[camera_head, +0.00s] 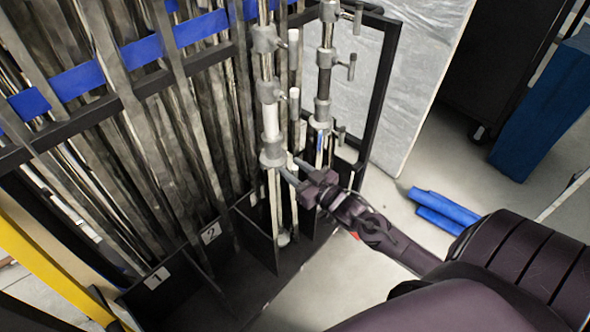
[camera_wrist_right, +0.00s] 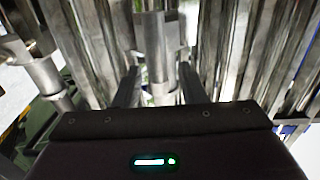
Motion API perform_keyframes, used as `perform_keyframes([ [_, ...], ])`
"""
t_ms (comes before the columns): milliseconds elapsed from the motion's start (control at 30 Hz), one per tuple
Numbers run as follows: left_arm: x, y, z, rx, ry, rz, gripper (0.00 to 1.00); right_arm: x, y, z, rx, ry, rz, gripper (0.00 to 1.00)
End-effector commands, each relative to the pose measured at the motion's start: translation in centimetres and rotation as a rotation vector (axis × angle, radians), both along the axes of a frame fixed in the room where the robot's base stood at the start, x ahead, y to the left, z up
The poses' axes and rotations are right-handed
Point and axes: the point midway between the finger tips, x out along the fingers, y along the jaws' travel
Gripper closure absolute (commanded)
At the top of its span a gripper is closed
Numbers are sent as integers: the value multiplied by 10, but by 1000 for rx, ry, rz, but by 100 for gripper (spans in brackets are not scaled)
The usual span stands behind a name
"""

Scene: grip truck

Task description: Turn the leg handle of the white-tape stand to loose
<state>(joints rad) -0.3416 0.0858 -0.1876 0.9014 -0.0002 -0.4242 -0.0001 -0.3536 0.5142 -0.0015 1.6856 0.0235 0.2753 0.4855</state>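The white-tape stand (camera_head: 271,122) is an upright metal stand with a white band below its grey collars, at the middle of the head view. A grey lower collar (camera_head: 272,153) sits under the band. My right gripper (camera_head: 290,168) is at that lower collar, coming from the right. In the right wrist view its two dark fingers (camera_wrist_right: 159,78) are apart, with a metal post and collar (camera_wrist_right: 155,35) between or just beyond them. I cannot tell whether they touch it. The leg handle is not clearly visible. My left gripper is not in view.
A second stand with a blue mark (camera_head: 320,146) stands close on the right. A black rack frame (camera_head: 384,85) surrounds the stands, with slots labelled 1 (camera_head: 157,278) and 2 (camera_head: 210,233). Many metal poles fill the left. Blue rolls (camera_head: 440,210) lie on the floor.

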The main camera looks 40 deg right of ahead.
Motion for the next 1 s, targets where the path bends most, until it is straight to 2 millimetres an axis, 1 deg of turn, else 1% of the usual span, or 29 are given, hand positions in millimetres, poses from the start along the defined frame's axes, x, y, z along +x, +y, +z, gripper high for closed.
perform_keyframes([
  [167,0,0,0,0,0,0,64,0,0,0,0,0,0,63],
  [400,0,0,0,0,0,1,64,0,0,0,0,0,0,94],
  [467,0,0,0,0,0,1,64,0,0,0,0,0,0,100],
  [767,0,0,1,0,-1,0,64,0,1,0,-24,-3,1,100],
  [1000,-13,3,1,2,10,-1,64,-1,4,1,-137,-22,1,100],
])
